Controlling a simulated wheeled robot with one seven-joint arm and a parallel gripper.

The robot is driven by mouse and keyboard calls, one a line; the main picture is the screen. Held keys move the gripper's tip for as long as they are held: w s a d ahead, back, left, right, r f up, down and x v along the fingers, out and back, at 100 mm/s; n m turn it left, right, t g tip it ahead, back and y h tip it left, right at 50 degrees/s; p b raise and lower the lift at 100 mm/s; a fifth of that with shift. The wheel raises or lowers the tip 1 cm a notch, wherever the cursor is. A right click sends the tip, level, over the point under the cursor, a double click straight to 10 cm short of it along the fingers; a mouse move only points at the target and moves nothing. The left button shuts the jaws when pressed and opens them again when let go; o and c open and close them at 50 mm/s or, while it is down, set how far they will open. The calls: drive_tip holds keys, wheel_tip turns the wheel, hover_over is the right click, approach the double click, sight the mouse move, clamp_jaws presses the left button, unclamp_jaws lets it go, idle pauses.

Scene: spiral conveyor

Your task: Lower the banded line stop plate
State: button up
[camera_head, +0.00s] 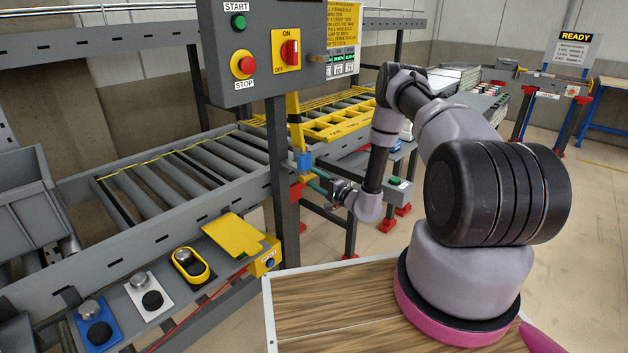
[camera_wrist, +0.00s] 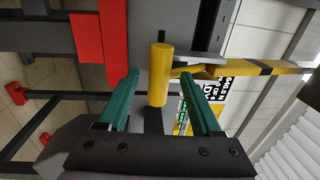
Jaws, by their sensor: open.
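A yellow upright bar (camera_head: 295,122) stands at the near side of the roller conveyor, partly behind the dark post. In the wrist view it is a yellow bar with black bands (camera_wrist: 258,70), joined to a short yellow cylindrical handle (camera_wrist: 158,62).
A control box (camera_head: 262,50) with start, stop and on/off controls hangs on a dark post (camera_head: 284,180) left of my gripper. A yellow slatted frame (camera_head: 345,124) lies over the conveyor rollers (camera_head: 165,180). A red bracket (camera_wrist: 88,38) is close to one finger.

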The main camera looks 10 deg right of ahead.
clamp_jaws()
idle(1.3)
